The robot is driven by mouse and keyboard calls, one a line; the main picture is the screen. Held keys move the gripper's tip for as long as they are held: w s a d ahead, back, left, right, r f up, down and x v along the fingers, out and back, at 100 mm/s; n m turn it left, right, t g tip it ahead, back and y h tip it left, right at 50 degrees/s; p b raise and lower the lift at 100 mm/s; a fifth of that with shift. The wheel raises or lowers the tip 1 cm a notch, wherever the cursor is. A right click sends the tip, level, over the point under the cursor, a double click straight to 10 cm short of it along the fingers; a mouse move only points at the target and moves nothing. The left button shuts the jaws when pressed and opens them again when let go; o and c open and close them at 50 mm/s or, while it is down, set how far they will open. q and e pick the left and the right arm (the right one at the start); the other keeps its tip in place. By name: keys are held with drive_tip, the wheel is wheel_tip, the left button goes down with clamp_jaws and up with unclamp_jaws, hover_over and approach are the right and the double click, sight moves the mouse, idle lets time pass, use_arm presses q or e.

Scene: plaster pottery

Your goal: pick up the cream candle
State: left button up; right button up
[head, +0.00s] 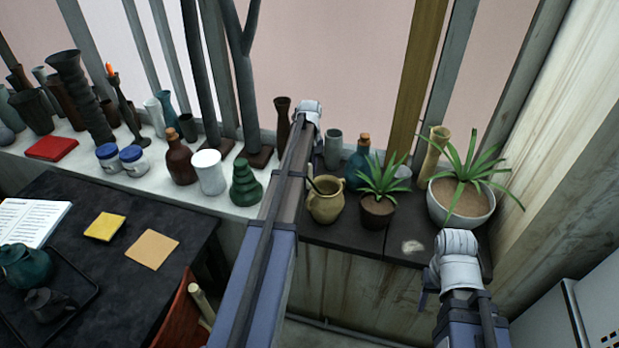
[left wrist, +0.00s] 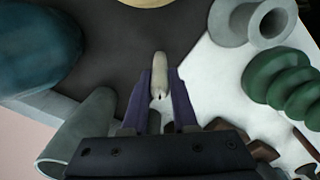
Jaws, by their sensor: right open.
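The cream candle (left wrist: 160,75) is a slim stick with a dark wick at its near end, in the middle of the left wrist view. The two purple fingers of my left gripper (left wrist: 161,85) lie on either side of it. I cannot tell if they touch it or leave a small gap.
A green ribbed vase (head: 246,183) and a white cup (head: 209,172) stand left of my left arm. A yellow jug (head: 326,204), a blue corked bottle (head: 358,165) and two potted plants stand to its right. A dark table (head: 170,215) is at the left.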

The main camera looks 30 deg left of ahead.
use_arm(q)
clamp_jaws()
idle(0.3)
wheel_tip(320, 180, up, 10)
drive_tip(key=p, duration=1)
